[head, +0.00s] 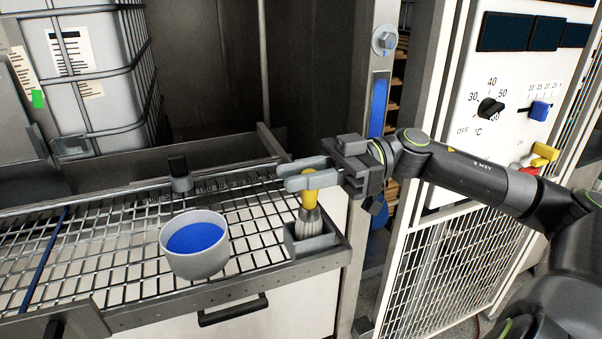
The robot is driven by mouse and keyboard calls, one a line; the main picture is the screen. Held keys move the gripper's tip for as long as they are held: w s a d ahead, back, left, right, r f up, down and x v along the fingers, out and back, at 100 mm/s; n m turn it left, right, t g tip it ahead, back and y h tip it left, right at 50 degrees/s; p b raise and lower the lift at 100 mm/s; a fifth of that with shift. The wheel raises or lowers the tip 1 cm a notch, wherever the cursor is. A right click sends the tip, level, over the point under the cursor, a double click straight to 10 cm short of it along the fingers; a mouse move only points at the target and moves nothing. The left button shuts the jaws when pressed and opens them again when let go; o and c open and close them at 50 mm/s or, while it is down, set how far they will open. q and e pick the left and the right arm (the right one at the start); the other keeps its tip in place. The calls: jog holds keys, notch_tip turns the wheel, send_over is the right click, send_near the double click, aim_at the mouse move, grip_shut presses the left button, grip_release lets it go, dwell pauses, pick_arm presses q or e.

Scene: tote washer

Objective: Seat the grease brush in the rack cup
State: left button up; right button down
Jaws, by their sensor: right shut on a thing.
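The grease brush has a yellow handle (310,197) and pale grey bristles (309,222) that point down. It stands close to upright. The rack cup (321,245) is a small grey square holder at the right front corner of the wire rack. The bristle end is at the cup's opening, and its lower tip is hidden by the cup's front wall. I cannot tell whether it touches the bottom. My right gripper (308,179) reaches in from the right and is shut on the yellow handle near its top. My left gripper is not in view.
A grey bowl of blue liquid (194,250) stands on the wire rack (110,245), left of the cup. A rail with a dark clamp (179,174) runs behind it. A control panel with a black knob (490,108) and white mesh door (450,255) are at right.

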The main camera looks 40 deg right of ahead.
jog(key=c, duration=0.6)
grip_release()
jog(key=shift+d+r+p, duration=0.1)
jog(key=shift+d+p, duration=0.15)
jog(key=shift+p, duration=0.25)
jog(key=p+v, duration=0.8)
jog(key=p, duration=0.1)
jog(key=shift+s+d+p, duration=0.2)
jog(key=shift+d+p, duration=0.05)
jog(key=shift+p, duration=0.05)
dwell(0.6)
dwell(0.5)
